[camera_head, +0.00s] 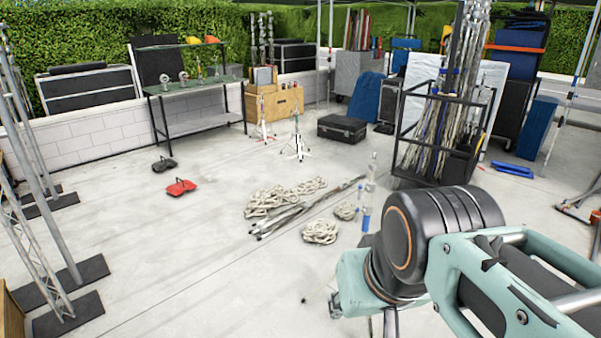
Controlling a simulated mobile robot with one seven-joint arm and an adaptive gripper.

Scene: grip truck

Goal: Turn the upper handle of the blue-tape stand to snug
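A slim, pale upright stand (371,185) with blue bands (366,218) rises just behind my arm, right of the middle. My arm hides its lower part. Small fittings show along its upper length, but they are too small to tell which is the upper handle or how it is turned. My arm, teal and black, reaches in from the lower right, with its end part close in front of the stand. My gripper does not show clearly; it is hidden by the arm or below the bottom edge.
Coiled ropes (285,197) and loose metal poles (300,212) lie on the floor left of the stand. A black rack (432,97) of poles stands behind it. A red object (181,187) lies farther left. Pale floor at the lower left centre is clear.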

